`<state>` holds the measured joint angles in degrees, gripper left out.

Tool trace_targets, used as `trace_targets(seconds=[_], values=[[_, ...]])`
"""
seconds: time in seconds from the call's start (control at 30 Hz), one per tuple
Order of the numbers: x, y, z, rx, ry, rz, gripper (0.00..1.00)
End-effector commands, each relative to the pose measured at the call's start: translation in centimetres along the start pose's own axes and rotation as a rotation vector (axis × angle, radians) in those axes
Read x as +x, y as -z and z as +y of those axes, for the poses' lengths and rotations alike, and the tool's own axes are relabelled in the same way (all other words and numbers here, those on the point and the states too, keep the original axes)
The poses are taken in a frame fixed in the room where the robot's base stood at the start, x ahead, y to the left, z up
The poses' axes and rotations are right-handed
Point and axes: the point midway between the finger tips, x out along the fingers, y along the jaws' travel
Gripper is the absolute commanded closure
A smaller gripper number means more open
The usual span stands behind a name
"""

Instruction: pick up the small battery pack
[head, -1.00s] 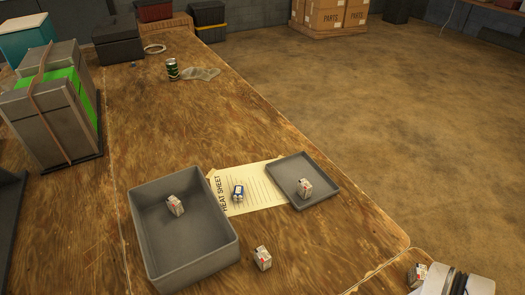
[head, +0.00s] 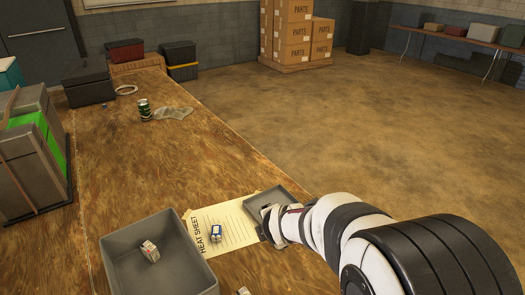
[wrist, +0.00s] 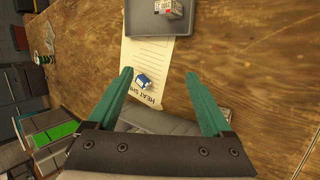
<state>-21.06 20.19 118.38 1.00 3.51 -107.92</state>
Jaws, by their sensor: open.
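A small blue-and-white battery pack (head: 216,233) lies on the paper sheet, looking smaller than the grey-white packs. In the wrist view the blue pack (wrist: 144,81) shows between my fingers, nearer the left one and beyond the fingertips. My gripper (wrist: 158,74) is open and empty, with its two green fingers spread apart. In the head view my arm reaches in from the right and its end covers part of the grey tray (head: 257,204). A grey-white pack (wrist: 169,8) with red marks sits on that tray in the wrist view.
A deep grey bin (head: 113,262) left of the sheet (head: 238,228) holds a grey-white pack (head: 150,251). Another pack (head: 243,291) shows at the bottom edge. A can (head: 144,108) and a green-banded case (head: 30,150) stand farther back. The middle table is clear.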

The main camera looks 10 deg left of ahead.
Motion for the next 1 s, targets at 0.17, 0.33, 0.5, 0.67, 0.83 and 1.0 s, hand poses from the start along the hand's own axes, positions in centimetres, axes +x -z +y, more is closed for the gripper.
trace_targets(seconds=[0.17, 0.33, 0.5, 0.67, 0.83, 1.0], values=[[9.8, 7.5, 5.8, -1.020, -0.293, -0.104, 0.16], [12.7, 11.0, 6.9, -1.406, -0.406, -0.223, 0.16], [15.7, 11.8, 4.7, -1.434, -0.411, -0.233, 0.16], [17.8, 12.1, 3.2, -1.431, -0.412, -0.234, 0.16], [20.7, 12.4, 4.1, -1.429, -0.412, -0.235, 0.16], [22.5, 12.6, 5.0, -1.429, -0.411, -0.234, 0.16]])
